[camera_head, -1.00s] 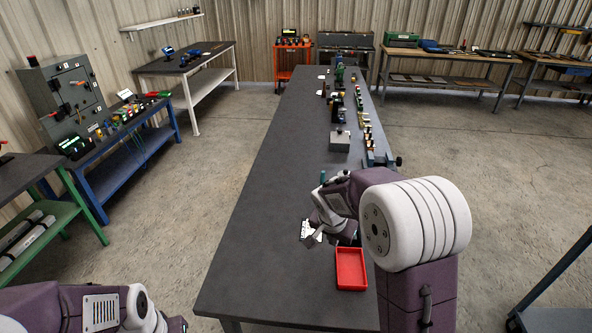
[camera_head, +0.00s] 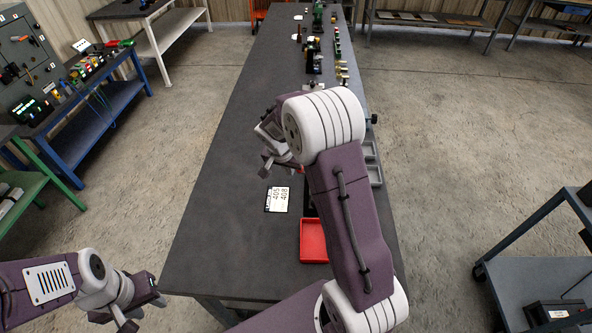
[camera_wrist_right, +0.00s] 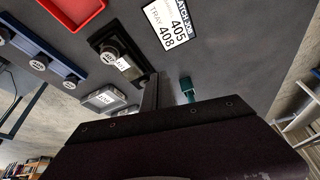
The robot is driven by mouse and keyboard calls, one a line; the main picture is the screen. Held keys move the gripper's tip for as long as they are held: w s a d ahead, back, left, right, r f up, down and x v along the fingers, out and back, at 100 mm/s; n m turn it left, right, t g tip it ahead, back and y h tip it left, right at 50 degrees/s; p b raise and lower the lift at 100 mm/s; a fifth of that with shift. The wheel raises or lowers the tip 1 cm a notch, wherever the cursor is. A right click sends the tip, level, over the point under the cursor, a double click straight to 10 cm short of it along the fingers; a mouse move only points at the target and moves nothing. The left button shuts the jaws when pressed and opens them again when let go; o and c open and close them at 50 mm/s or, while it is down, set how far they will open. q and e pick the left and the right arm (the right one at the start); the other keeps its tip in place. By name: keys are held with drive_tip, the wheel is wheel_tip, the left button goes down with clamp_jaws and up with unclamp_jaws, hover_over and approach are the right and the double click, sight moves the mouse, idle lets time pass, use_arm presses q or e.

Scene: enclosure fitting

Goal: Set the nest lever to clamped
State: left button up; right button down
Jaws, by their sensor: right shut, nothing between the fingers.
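My right gripper (camera_head: 268,168) is over the grey bench, beyond the white label card. In the right wrist view its shut fingers (camera_wrist_right: 151,85) show as a narrow dark bar with nothing held. A small teal upright part (camera_wrist_right: 187,90) stands just right of the fingers, apart from them; I cannot tell whether it is the nest lever. A dark block with a round labelled knob (camera_wrist_right: 110,55) lies left of the fingers. The lever's setting cannot be read. My left gripper (camera_head: 143,303) is at the lower left, off the bench; its jaw opening is unclear.
The white card marked 405 and 408 (camera_head: 278,199) lies on the bench, with a red tray (camera_head: 313,252) nearer me. A blue rail with round knobs (camera_wrist_right: 38,50) shows in the wrist view. The bench's left side is clear. A dark cart (camera_head: 530,275) stands at the right.

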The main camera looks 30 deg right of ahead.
drive_tip(key=x, duration=0.8)
drive_tip(key=shift+f+p, duration=0.4)
drive_tip(key=shift+w+d+r+p, duration=0.1)
drive_tip(key=shift+w+d+p, duration=0.9)
drive_tip(key=shift+p, duration=0.1)
drive_tip(key=shift+w+d, duration=0.5)
drive_tip(key=shift+f, duration=0.25)
